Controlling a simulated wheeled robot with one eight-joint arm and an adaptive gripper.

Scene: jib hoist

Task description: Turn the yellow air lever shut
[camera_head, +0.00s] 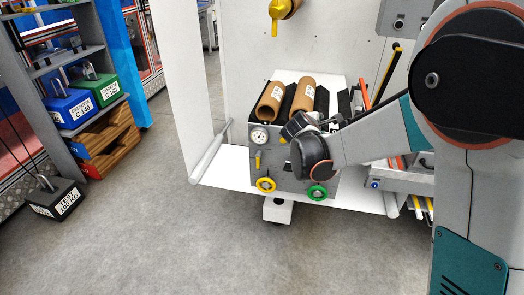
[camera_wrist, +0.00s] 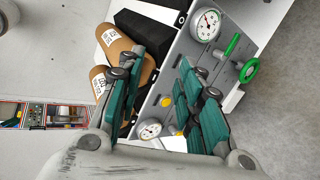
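A small yellow lever (camera_head: 258,160) hangs down on the front of the grey panel box (camera_head: 282,163), below a gauge. In the wrist view my gripper (camera_wrist: 162,102) is open, teal fingers apart and seemingly empty. A small yellow part (camera_wrist: 168,102) shows between them, partly covered by a finger; I cannot tell which part it is.
A yellow handwheel (camera_head: 265,185) and a green handwheel (camera_head: 317,192) are low on the box. Two brown cylinders (camera_head: 270,102) lie on top. Gauges (camera_wrist: 207,25) are on its face.

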